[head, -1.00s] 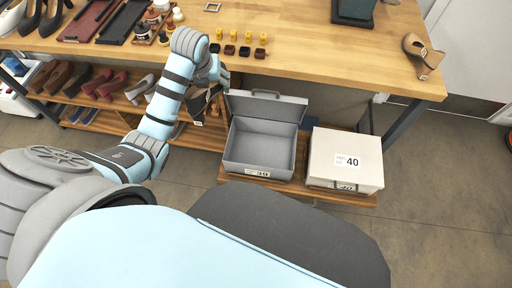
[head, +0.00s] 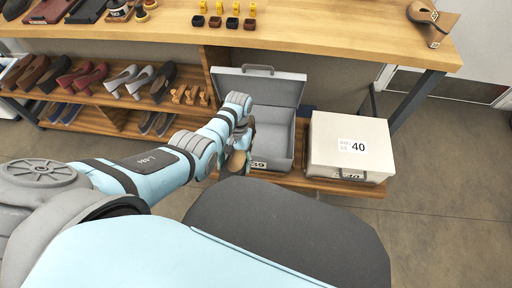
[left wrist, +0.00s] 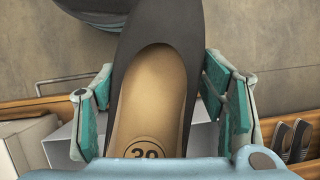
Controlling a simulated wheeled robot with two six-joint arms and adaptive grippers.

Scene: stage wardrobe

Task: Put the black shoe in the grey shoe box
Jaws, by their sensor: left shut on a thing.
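The black shoe (left wrist: 155,30) has a tan insole with a round size mark and fills the middle of the left wrist view. My left gripper (left wrist: 158,105) is shut on it, with a finger pad on each side. In the head view, my left gripper (head: 240,150) holds the shoe (head: 236,163) at the front left of the grey shoe box; the arm partly hides both. The grey shoe box (head: 284,140) stands on a low shelf with its lid (head: 257,88) raised at the back. Its label reads 39, and the visible interior looks empty. My right gripper is not in view.
A closed cream box (head: 350,140) labelled 40 stands right of the grey box. The wooden table (head: 330,25) runs behind and above. A low rack (head: 125,105) on the left holds several pairs of shoes. Bare floor lies at the right.

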